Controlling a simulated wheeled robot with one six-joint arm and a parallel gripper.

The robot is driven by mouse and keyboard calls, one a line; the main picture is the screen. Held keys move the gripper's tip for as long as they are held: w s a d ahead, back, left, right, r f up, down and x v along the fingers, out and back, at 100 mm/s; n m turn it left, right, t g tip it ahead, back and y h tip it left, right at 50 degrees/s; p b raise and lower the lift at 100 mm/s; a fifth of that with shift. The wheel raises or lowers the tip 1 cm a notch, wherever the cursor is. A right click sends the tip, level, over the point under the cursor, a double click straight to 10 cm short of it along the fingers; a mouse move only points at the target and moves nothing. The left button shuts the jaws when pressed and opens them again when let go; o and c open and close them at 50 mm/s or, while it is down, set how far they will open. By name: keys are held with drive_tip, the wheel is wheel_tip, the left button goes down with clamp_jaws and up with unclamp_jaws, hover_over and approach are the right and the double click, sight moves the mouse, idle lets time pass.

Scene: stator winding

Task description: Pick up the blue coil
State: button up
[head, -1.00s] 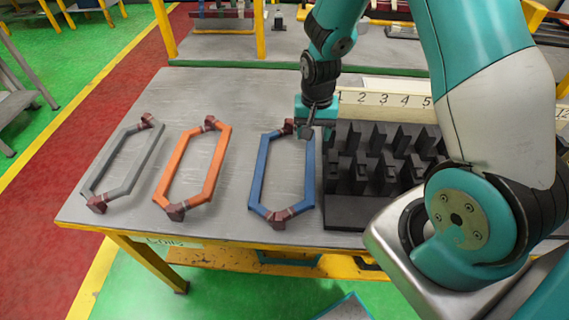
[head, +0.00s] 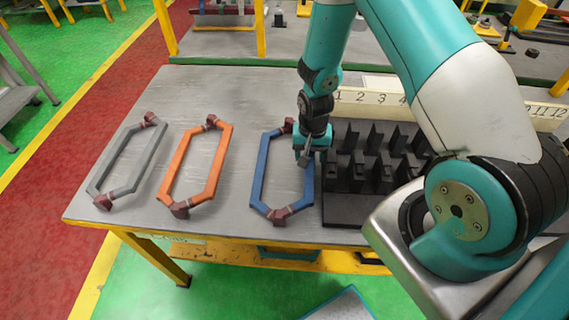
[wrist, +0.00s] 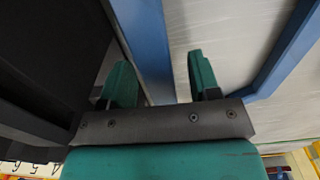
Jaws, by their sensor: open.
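The blue coil (head: 258,172) lies flat on the grey table, a long six-sided ring with dark red ends. My gripper (head: 304,160) is over its right long side, close to the far end, and hides a part of that side. In the wrist view the blue bar (wrist: 153,45) runs between the two teal fingers (wrist: 162,88), nearer the left one. The fingers are apart and the gripper is open. I cannot tell whether either finger touches the coil.
An orange coil (head: 184,158) and a grey coil (head: 112,155) lie to the left. A black stator block (head: 345,212) with upright posts stands close to the right of the blue coil. A numbered strip (head: 370,98) runs behind it. Bare table lies between the coils.

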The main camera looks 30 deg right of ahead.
clamp_jaws()
drive_tip(key=shift+r, duration=0.15)
